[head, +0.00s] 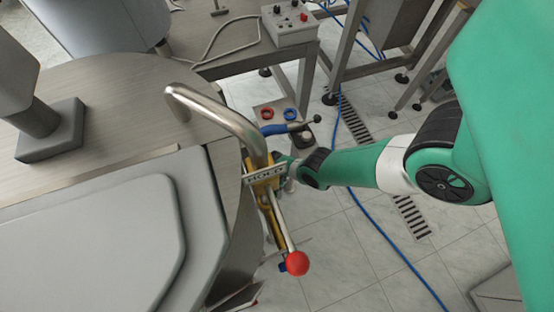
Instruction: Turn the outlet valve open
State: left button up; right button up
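A blue lever (284,128) with a black ball end (317,118) sticks out to the right beside the bent steel pipe; it looks like the outlet valve's handle, though the valve body is mostly hidden. My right arm reaches in from the right. Its wrist ends just below the blue lever, behind the yellow bracket marked HOLD (264,175). My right gripper's fingers are largely hidden there, so I cannot tell whether they touch anything. My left gripper is not in view.
A steel rod with a red ball knob (295,262) hangs below the HOLD bracket. The bent steel pipe (222,117) rises from the metal machine top (110,110). Red (266,113) and blue (291,114) rings lie beyond the lever. A control box (290,24) sits on a table behind.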

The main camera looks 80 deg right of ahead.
jog(key=shift+r, duration=0.1)
dwell(0.3)
jog(key=o, duration=1.4)
jog(key=r+p, duration=0.3)
jog(key=d+r+p, duration=0.1)
jog(key=r+p, duration=0.6)
jog(key=r, duration=0.1)
jog(key=shift+w+d+r, duration=0.2)
jog(key=shift+w+d, duration=0.1)
jog(key=shift+w, duration=0.1)
jog(key=shift+r+p, duration=0.1)
jog(key=shift+p, duration=0.25)
